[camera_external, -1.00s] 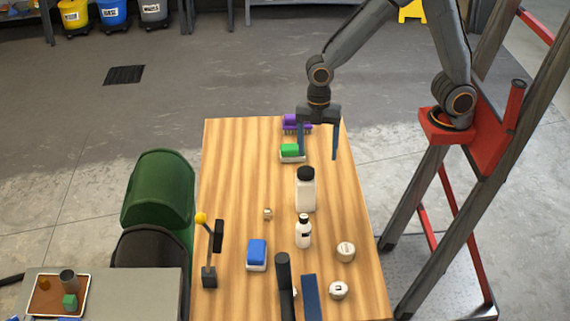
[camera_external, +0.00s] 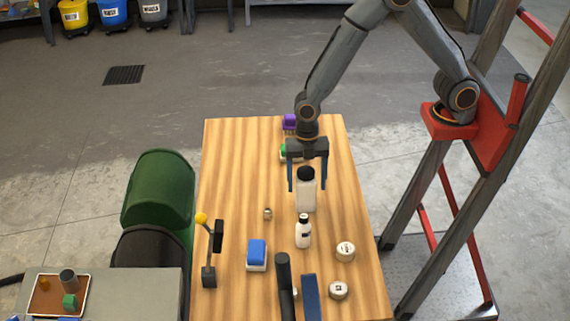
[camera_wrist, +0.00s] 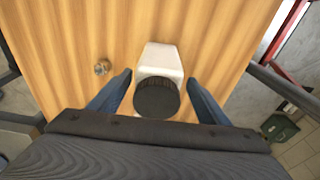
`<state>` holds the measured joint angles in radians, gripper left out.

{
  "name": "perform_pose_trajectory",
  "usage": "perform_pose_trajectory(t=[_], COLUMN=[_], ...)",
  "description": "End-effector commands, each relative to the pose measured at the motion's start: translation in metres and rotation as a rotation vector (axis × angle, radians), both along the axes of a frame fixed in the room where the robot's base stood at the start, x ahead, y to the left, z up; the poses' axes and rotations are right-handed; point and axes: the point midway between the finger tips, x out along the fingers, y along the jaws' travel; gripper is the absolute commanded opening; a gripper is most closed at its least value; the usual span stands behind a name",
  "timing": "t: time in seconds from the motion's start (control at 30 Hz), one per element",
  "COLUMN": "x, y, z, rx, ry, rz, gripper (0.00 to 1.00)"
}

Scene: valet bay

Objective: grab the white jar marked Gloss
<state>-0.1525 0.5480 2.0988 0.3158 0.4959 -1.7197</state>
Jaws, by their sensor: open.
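A tall white jar (camera_external: 306,198) with a black cap stands upright near the middle of the wooden table. It also shows in the wrist view (camera_wrist: 163,57), its cap nearer to me. No marking on it can be read in these views. My gripper (camera_external: 307,186) is open, pointing down over this jar, one finger on each side of the cap as seen outside. In the wrist view, the jar stands between my two fingers (camera_wrist: 155,90), with a gap on both sides.
A smaller white bottle (camera_external: 303,234) and two round white tins (camera_external: 346,251) (camera_external: 338,290) stand toward the front. A small nut-like piece (camera_external: 267,213) lies left of the jar. A blue-topped block (camera_external: 257,252) and a yellow-tipped stand (camera_external: 209,275) are further left.

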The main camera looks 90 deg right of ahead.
Motion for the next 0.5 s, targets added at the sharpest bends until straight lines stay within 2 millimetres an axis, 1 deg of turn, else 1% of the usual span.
perform_pose_trajectory(t=[0.23, 0.33, 0.5], x=[0.002, 0.003, 0.003], y=[0.003, 0.004, 0.004], z=[-0.028, -0.034, -0.035], rx=[0.0, 0.0, 0.0], ry=[0.003, 0.001, 0.001], rz=[-0.001, 0.0, 0.0], gripper=[0.7, 0.7, 0.7])
